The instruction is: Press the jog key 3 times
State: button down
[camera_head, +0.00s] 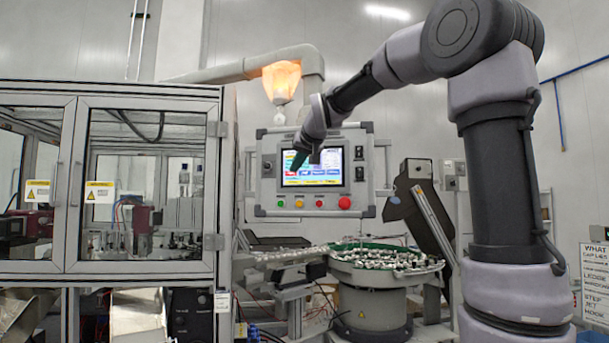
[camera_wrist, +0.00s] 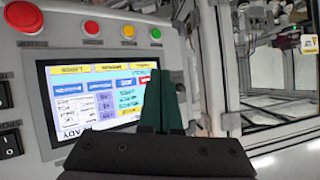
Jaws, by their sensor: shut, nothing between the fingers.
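The control panel (camera_head: 268,193) hangs in the middle of the head view, with a lit touchscreen (camera_head: 329,158). In the wrist view the screen (camera_wrist: 70,85) appears turned over, with yellow, blue and white keys. A red key (camera_wrist: 147,79) lies close to my fingertips and is partly hidden. The key labels are too small to read, so I cannot tell which is the jog key. My gripper (camera_wrist: 164,73) is shut and empty, its dark green fingers side by side over the screen's edge. In the head view my gripper (camera_head: 298,163) is in front of the screen's left part; contact cannot be told.
Below the screen are a green button (camera_head: 280,204), a yellow button (camera_head: 299,204), a small red button (camera_head: 319,204) and a large red button (camera_head: 344,203). A bowl feeder (camera_head: 372,281) full of small parts stands below. A glazed cabinet (camera_head: 145,275) fills the left.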

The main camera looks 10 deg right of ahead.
aim_at(305, 173)
jog(key=shift+w+d, duration=0.65)
jog(key=shift+w, duration=0.65)
jog(key=shift+w+d, duration=0.7)
jog(key=shift+w, duration=0.65)
jog(key=shift+w+d, duration=0.65)
jog(key=shift+w, duration=0.65)
jog(key=shift+w+d, duration=0.2)
jog(key=shift+w, duration=0.15)
